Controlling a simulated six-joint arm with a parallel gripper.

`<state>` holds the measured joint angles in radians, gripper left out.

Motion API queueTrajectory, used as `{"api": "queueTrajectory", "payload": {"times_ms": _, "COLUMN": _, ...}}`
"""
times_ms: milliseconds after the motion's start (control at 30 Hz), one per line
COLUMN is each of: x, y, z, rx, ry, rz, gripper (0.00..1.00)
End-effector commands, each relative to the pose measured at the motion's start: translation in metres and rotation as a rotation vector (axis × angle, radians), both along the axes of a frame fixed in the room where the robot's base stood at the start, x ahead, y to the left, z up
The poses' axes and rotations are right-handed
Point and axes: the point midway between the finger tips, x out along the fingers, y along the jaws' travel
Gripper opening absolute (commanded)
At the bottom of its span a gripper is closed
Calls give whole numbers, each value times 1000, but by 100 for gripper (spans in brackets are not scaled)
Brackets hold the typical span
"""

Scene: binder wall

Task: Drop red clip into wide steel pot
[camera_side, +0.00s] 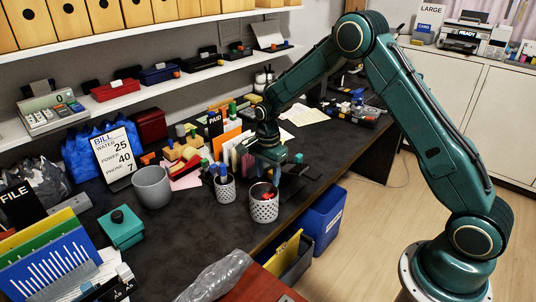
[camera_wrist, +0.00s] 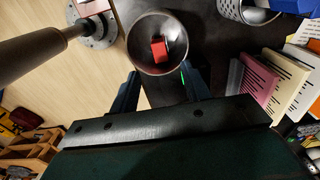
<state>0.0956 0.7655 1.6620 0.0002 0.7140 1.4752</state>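The wide steel pot (camera_side: 264,211) is perforated and stands upright near the front edge of the dark desk. The red clip (camera_side: 267,194) shows inside its rim. In the wrist view the pot (camera_wrist: 134,50) is seen from above, with the red clip (camera_wrist: 160,49) inside its round mouth. I cannot tell exactly how the clip rests. My gripper (camera_wrist: 163,82) is open, its two dark fingers apart and nothing between them. In the side view my gripper (camera_side: 284,178) is above and just behind the pot; its fingertips are partly hard to make out.
A narrower perforated cup (camera_side: 225,190) with pens stands left of the pot. A grey cup (camera_side: 152,188) is farther left. Upright papers and folders (camera_side: 232,147) stand behind. A blue bin (camera_side: 324,219) is below the desk edge.

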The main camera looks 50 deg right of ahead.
Motion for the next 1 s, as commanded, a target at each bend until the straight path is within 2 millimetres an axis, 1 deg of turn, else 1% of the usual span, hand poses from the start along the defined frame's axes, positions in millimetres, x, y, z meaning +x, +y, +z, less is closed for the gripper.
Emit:
{"api": "queueTrajectory", "payload": {"times_ms": 367, "x": 0, "y": 0, "z": 2, "rx": 0, "ry": 0, "rz": 0, "gripper": 47}}
{"api": "queueTrajectory", "payload": {"times_ms": 533, "x": 0, "y": 0, "z": 12, "rx": 0, "ry": -1, "rz": 0, "gripper": 47}}
{"api": "queueTrajectory", "payload": {"times_ms": 667, "x": 0, "y": 0, "z": 26, "rx": 0, "ry": -2, "rz": 0, "gripper": 47}}
{"api": "queueTrajectory", "payload": {"times_ms": 767, "x": 1, "y": 0, "z": 41, "rx": 0, "ry": -4, "rz": 0, "gripper": 47}}
{"api": "queueTrajectory", "payload": {"times_ms": 1000, "x": 1, "y": 0, "z": 82, "rx": 0, "ry": -4, "rz": 0, "gripper": 47}}
